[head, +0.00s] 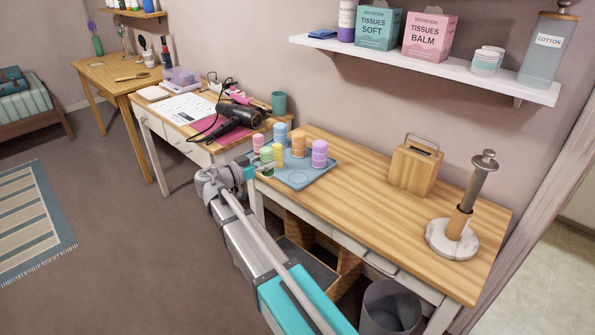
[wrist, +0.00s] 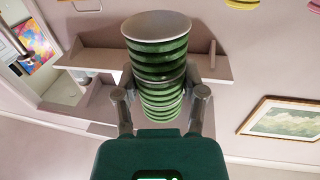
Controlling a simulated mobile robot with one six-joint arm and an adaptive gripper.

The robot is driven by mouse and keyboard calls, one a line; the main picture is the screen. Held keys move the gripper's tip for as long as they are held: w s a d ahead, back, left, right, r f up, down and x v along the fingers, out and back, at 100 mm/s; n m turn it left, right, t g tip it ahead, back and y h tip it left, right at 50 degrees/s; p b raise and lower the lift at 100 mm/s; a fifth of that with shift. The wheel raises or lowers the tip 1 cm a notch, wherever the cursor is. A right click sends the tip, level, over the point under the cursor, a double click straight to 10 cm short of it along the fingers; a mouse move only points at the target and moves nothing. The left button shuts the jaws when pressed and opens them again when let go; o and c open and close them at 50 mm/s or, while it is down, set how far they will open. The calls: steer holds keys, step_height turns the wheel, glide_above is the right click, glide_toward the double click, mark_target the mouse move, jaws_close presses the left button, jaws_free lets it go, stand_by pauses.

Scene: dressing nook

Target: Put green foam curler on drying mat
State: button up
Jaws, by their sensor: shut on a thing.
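In the wrist view, my gripper (wrist: 160,98) is shut on a green striped foam curler (wrist: 158,55), one finger on each side, with its pale round end toward the top of the picture. In the head view, my gripper (head: 258,168) is at the left edge of the blue-grey mat (head: 297,180). A green curler (head: 267,155) shows right by the fingers; I cannot tell whether it touches the mat. Yellow (head: 278,153), orange (head: 298,145), blue (head: 280,133) and purple (head: 319,153) curlers stand close by on or around the mat.
A wooden box (head: 414,168) and a marble-based holder (head: 453,238) stand on the right of the wooden table. A hair dryer (head: 235,118) and teal cup (head: 279,103) are on the desk behind. The table middle is clear. A bin (head: 390,308) stands below.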

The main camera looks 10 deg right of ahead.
steer(key=w+d+f+b, duration=0.1)
steer(key=d, duration=0.1)
steer(key=w+d+f+b, duration=0.1)
steer(key=d, duration=0.1)
steer(key=d+f+b, duration=0.1)
steer(key=d, duration=0.1)
steer(key=shift+w+f, duration=0.4)
steer(key=shift+w+d+f, duration=0.15)
steer(key=shift+w+d, duration=0.1)
steer(key=shift+d, duration=0.3)
steer(key=shift+w+d+f+b, duration=0.35)
steer(key=shift+d+f+b, duration=0.2)
steer(key=shift+d+b, duration=0.2)
steer(key=shift+w+d+f+b, duration=0.35)
steer(key=shift+d+f+b, duration=0.25)
steer(key=shift+d, duration=0.1)
steer(key=shift+w+d, duration=0.15)
steer(key=shift+d, duration=0.2)
steer(key=shift+f+b, duration=0.2)
steer(key=shift+b, duration=0.1)
steer(key=o, duration=1.1)
